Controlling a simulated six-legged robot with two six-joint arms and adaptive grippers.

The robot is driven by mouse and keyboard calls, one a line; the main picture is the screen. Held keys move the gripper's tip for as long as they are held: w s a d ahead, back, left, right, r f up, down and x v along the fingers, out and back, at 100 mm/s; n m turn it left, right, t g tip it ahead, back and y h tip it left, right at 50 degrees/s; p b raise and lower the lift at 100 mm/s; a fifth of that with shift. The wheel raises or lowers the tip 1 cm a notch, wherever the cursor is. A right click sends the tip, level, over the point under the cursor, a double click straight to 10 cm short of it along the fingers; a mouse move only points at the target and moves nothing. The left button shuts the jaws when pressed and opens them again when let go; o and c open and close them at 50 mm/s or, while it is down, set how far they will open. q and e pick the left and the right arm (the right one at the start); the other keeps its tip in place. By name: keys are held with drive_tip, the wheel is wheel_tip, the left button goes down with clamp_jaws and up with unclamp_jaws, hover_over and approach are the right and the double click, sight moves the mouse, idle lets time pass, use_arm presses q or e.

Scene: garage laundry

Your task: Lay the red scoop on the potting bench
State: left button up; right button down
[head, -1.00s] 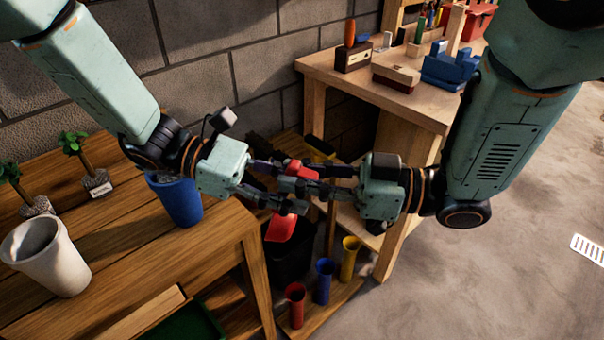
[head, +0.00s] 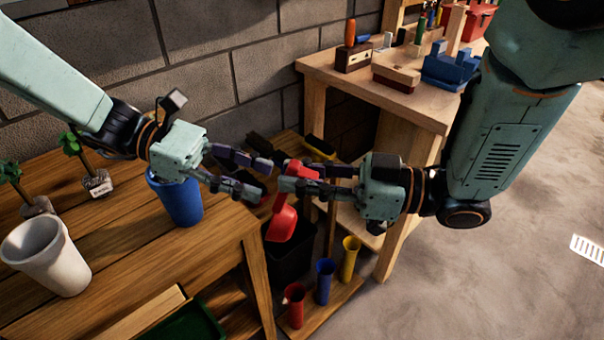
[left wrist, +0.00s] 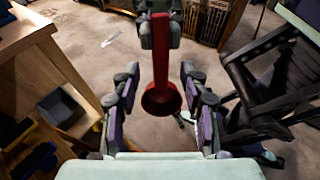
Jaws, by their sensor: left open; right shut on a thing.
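The red scoop (head: 283,222) hangs bowl down, held by its upper part in my right gripper (head: 300,178), which is shut on it. My left gripper (head: 268,178) is open just left of the scoop. In the left wrist view, the scoop's handle and round bowl (left wrist: 161,98) show between and beyond the spread left fingers (left wrist: 160,82), with my right gripper (left wrist: 160,28) at the handle's top. The potting bench (head: 120,240) is the slatted wooden bench at the left, below and left of the grippers.
A blue pot (head: 178,203), a whitish pot (head: 55,262) and small potted plants (head: 95,180) stand on the potting bench. Its front middle is bare. A workbench (head: 400,105) with tools stands behind. Red, blue and yellow tubes (head: 325,280) stand low on the right.

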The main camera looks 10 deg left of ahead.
drive_tip(key=shift+w+d+t, duration=0.1)
drive_tip(key=shift+d+t, duration=0.05)
drive_tip(key=shift+t, duration=0.25)
use_arm(q)
drive_tip(key=s+a+f+m+y, duration=0.3)
drive_tip(key=s+f+m+y, duration=0.2)
drive_tip(key=s+f, duration=0.3)
drive_tip(key=s+a+f+m+y, duration=0.3)
drive_tip(key=s+f+m, duration=0.3)
drive_tip(key=f, duration=0.7)
drive_tip(key=s+a+f+m+t+y, duration=0.1)
drive_tip(key=s+a+f+m+y, duration=0.3)
drive_tip(key=s+f, duration=0.6)
drive_tip(key=f+m+y, duration=0.1)
drive_tip(key=y, duration=0.1)
drive_tip(key=shift+m+y, duration=0.3)
use_arm(e)
drive_tip(key=d+f+m+t+h, duration=0.4)
drive_tip(key=d+t, duration=0.3)
drive_tip(key=d, duration=0.4)
drive_tip(key=d+f+m+t+h, duration=0.5)
drive_tip(key=d+f+m+t, duration=0.1)
drive_tip(key=d, duration=0.5)
drive_tip(key=shift+m+t, duration=0.5)
drive_tip(key=shift+m, duration=0.3)
